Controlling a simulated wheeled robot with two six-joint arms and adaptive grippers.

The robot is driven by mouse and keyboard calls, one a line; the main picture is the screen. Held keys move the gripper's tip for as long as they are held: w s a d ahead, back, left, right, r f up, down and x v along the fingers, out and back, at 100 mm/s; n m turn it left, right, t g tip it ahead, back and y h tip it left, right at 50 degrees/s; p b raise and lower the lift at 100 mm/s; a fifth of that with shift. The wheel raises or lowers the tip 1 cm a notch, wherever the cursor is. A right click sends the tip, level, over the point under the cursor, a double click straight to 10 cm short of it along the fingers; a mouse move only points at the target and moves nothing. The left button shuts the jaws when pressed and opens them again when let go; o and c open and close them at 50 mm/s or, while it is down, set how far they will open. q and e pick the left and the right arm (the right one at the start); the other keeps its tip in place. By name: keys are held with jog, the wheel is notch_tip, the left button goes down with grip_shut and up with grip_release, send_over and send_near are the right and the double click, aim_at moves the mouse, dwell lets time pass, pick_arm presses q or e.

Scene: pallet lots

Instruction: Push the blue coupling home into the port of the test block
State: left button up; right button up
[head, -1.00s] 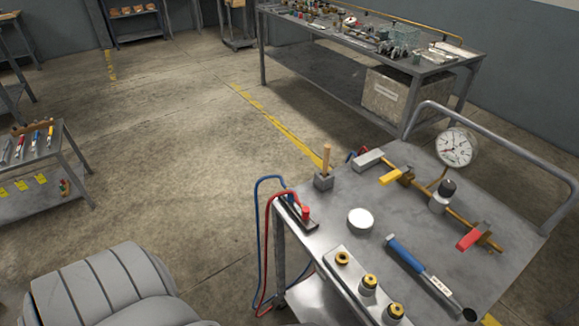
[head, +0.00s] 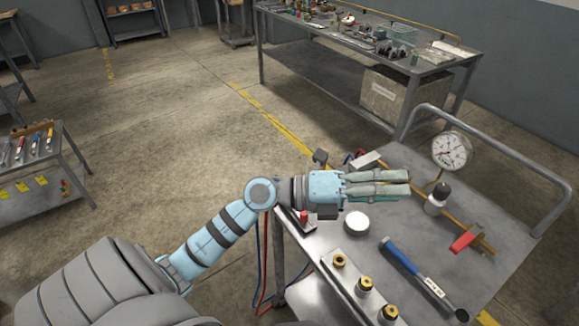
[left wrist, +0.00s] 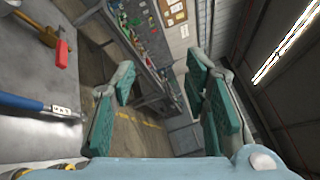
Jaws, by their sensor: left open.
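My left gripper (head: 408,183) reaches over the cart top from the left with its fingers pointing right, open and empty. Its spread fingers also show in the left wrist view (left wrist: 160,85), with nothing between them. A red coupling (head: 304,216) stands at the cart's left edge, close below my left wrist; it appears to sit on a dark block partly covered by my arm. A blue hose (head: 257,250) hangs beside a red hose (head: 266,250) off that edge. I cannot make out the blue coupling or the test block's port; my arm covers that area. My right gripper is not in view.
The cart top (head: 390,232) holds a white disc (head: 356,222), a blue-handled tool (head: 402,256), a plate with brass-ringed fittings (head: 339,261), a pressure gauge (head: 449,151) and a red valve handle (head: 466,239). A rail (head: 500,140) bounds the far side.

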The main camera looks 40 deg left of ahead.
pick_arm(q)
jog(key=a+f+m+g+y, duration=0.3)
jog(key=a+f+g+y, duration=0.2)
jog(key=a+f+y, duration=0.55)
jog(key=s+a+n+g+y, duration=0.2)
jog(key=a+y, duration=0.3)
jog(key=a, duration=0.9)
jog(key=shift+s+r+n+g+y, duration=0.15)
jog(key=shift+r+n+g+y, duration=0.2)
jog(key=shift+n, duration=0.25)
jog(key=shift+f, duration=0.1)
jog(key=b+x, duration=0.9)
jog(key=shift+f, duration=0.1)
